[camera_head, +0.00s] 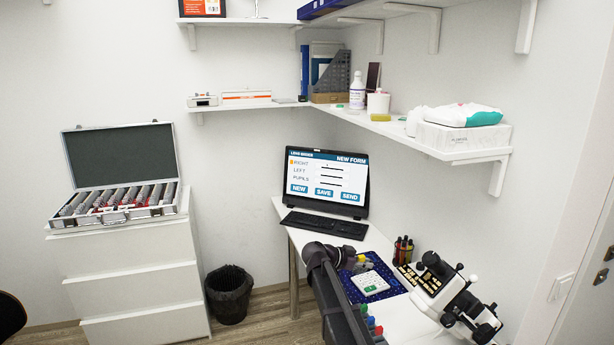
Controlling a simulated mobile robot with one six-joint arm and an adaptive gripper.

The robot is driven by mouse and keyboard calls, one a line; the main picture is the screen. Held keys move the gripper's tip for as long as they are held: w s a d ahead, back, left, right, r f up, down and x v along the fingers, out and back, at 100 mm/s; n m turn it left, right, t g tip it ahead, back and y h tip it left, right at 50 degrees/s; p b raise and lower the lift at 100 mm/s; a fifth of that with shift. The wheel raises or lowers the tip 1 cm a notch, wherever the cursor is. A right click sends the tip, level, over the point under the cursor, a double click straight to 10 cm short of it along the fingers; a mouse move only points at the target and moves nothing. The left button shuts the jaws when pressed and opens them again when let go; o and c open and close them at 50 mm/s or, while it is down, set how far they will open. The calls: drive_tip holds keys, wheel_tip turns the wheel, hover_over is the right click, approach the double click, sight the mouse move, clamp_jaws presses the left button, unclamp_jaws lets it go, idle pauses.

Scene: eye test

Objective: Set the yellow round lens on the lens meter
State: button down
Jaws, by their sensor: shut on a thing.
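My arm reaches up from the bottom of the view, and my gripper (357,262) is over the far left part of the blue mat on the desk. It is small and dark here, and its fingers are hard to make out. A small yellow thing, which looks like the yellow round lens (362,258), shows at its tip, and the gripper is shut on it. The lens meter appears to be the white and black instrument (456,305) at the right of the desk, to the right of my gripper and apart from it. Its lens rest cannot be made out.
A white tray (370,283) lies on the blue mat (390,277). A dark holder with pens (403,250) and a lens rack (419,276) stand beside the instrument. The computer (328,181) and keyboard (324,225) are at the back. An open lens case (118,212) sits on the left drawers.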

drive_tip(key=shift+r+p, duration=2.5)
drive_tip(key=shift+r, duration=0.5)
wheel_tip(320, 180, up, 17)
drive_tip(key=p, duration=1.7)
drive_tip(key=shift+a, duration=0.1)
